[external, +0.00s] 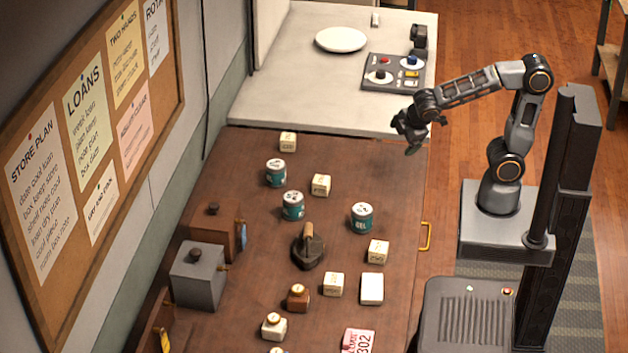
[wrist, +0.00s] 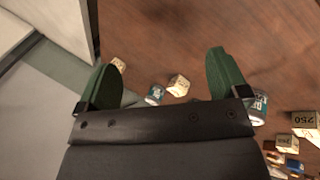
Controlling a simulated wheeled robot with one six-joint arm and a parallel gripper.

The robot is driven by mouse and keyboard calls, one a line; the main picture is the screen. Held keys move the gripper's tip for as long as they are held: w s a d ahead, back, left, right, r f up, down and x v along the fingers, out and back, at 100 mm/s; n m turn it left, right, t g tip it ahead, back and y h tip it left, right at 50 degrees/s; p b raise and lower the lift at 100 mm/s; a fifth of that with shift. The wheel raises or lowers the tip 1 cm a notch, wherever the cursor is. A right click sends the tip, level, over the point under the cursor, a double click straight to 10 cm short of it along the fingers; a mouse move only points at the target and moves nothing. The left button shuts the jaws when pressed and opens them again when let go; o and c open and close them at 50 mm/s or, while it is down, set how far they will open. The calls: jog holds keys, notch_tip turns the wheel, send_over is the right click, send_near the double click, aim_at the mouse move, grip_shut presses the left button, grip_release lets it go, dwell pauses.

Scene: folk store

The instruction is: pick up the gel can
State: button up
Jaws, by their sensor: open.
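The gel can (external: 361,217) is a teal can with a white label reading GEL, upright on the brown table right of its middle. Two similar teal cans stand to its left, one nearer (external: 293,206) and one farther back (external: 276,173); I cannot read their labels clearly. My gripper (external: 411,143) is open and empty, above the table's far right edge, apart from the gel can. In the wrist view my gripper's green fingers (wrist: 167,57) are spread wide. A teal can (wrist: 259,108) there, partly hidden by the right finger, appears to be the gel can.
Cream blocks (external: 320,185) and (external: 377,251) stand close around the cans. A dark flat iron (external: 308,247) is at the table's middle. A pale counter (external: 320,85) with a plate (external: 341,39) and a control panel (external: 394,72) adjoins the far end. The table's far right corner is clear.

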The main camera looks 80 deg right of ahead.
jog(key=w+a+f+n+t+h, duration=0.2)
jog(key=w+a+n+t, duration=0.15)
jog(key=w+n, duration=0.55)
jog(key=n+t+y+b, duration=0.25)
jog(key=n+t, duration=0.35)
jog(key=n, duration=1.1)
send_near(293, 204)
jog(key=shift+y, duration=0.35)
jog(key=w+d+f, duration=0.2)
jog(key=d+f, duration=0.1)
jog(key=d, duration=0.1)
jog(key=shift+w+d, duration=0.1)
jog(key=shift+w, duration=0.3)
jog(key=shift+w+f+n, duration=0.15)
jog(key=shift+w+n, duration=0.05)
jog(key=shift+n, duration=0.1)
jog(key=shift+w+f, duration=0.1)
jog(key=shift+w, duration=0.25)
jog(key=shift+p+x, duration=0.7)
jog(key=shift+x, duration=2.45)
jog(key=shift+f, duration=0.1)
